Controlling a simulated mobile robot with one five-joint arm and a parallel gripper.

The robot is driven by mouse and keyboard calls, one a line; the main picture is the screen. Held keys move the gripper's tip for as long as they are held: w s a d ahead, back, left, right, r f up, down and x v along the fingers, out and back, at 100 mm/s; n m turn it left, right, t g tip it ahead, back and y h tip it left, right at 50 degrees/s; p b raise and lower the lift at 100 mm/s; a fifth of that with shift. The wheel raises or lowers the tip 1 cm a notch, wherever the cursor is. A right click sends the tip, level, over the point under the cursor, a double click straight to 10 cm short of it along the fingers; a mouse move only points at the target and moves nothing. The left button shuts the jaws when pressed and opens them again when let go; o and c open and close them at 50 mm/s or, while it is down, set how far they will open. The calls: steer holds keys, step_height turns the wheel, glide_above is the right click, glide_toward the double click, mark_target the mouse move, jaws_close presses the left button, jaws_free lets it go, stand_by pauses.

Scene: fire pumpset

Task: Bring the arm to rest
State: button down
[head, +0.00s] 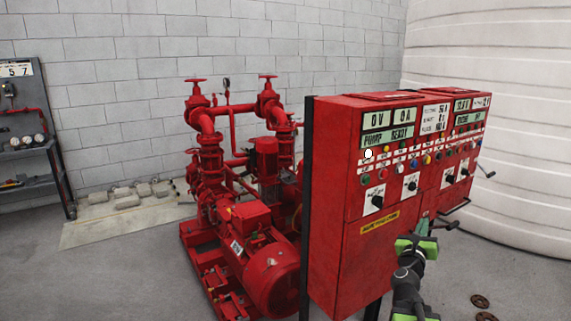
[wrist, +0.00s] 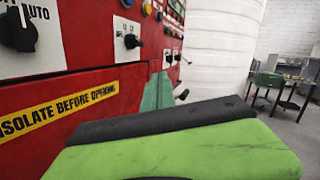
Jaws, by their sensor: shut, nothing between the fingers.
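My gripper (head: 424,226) is at the lower right in the head view, in front of the red control cabinet (head: 345,215). It is shut with nothing held. My arm reaches up to it from the bottom edge. In the wrist view a dull green finger part (wrist: 157,93) shows beyond my large black and bright green link, close to the cabinet's red front (wrist: 95,85). I cannot tell whether it touches the cabinet. The fingertips are partly hidden by my own link.
The cabinet front carries displays, buttons, rotary switches (head: 375,198) and side handles (head: 484,169). A red pumpset (head: 250,240) stands left of it. A white ribbed tank (head: 500,120) is behind right. Two small round brown pieces (head: 480,301) lie on open floor at right.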

steer(key=s+a+f+m+g+y, duration=0.4)
steer(key=a+f+m+g, duration=0.2)
steer(key=a+f+m, duration=0.65)
steer(key=s+a+f+m+g+y, duration=0.4)
steer(key=s+a+f+m+g, duration=0.15)
steer(key=a+f+m, duration=0.7)
steer(key=s+a+f+m+g+y, duration=0.35)
steer(key=s+a+m, duration=0.25)
steer(key=a, duration=0.2)
step_height(320, 180, up, 14)
steer(key=p, duration=1.3)
steer(key=shift+s+m+g+y, duration=0.15)
steer(key=shift+m+g+y, duration=0.15)
steer(key=shift+y, duration=0.05)
steer(key=shift+d+f, duration=0.1)
